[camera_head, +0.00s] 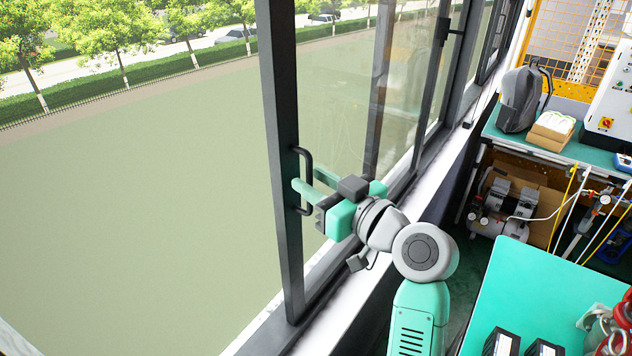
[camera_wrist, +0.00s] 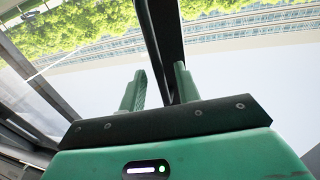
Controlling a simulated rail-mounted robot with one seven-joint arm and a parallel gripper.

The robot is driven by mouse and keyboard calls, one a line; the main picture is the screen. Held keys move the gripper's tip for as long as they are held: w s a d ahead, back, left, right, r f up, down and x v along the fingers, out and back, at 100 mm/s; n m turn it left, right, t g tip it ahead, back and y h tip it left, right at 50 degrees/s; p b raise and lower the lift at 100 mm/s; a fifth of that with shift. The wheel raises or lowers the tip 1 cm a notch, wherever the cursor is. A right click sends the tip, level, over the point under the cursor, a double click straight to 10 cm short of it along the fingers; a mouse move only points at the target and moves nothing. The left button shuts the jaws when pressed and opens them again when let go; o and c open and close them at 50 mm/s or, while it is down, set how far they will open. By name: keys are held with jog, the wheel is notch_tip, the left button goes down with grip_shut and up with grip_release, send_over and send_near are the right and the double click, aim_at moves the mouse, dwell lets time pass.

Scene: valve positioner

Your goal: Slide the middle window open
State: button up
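The middle window is a dark-framed sliding pane; its near upright frame bar (camera_head: 283,150) stands in the centre of the head view. A black bow handle (camera_head: 307,158) is fixed to this bar. My gripper (camera_head: 308,180) is at the handle, with its two green fingers pointing left toward the bar. In the wrist view, my gripper (camera_wrist: 160,71) has its fingers apart, with dark upright bars between them. The fingers look to be on either side of the handle; whether they touch it cannot be told.
More window frames (camera_head: 440,70) and a white sill run away to the upper right. A green bench (camera_head: 540,290) with black boxes stands at lower right. A far bench holds a grey backpack (camera_head: 519,98). Outside are open ground, a hedge and trees.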

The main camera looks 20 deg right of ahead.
jog(key=v, duration=0.7)
jog(key=shift+s+d, duration=0.15)
jog(key=shift+s, duration=0.2)
jog(key=shift+r, duration=0.1)
jog(key=s+a+r+m+t+h, duration=0.2)
jog(key=s+a+r+t+h, duration=0.15)
jog(key=a+r, duration=0.3)
jog(key=s+a+r+m+t+h, duration=0.1)
jog(key=s+a+r+t+h, duration=0.1)
jog(key=s+a+r, duration=0.45)
jog(key=s+a+r+m+t+h, duration=0.2)
jog(key=s+a+r+t, duration=0.1)
jog(key=s+a+r, duration=0.25)
notch_tip(320, 180, up, 23)
jog(key=s+p, duration=0.1)
jog(key=p, duration=2.1)
jog(key=shift+d, duration=0.35)
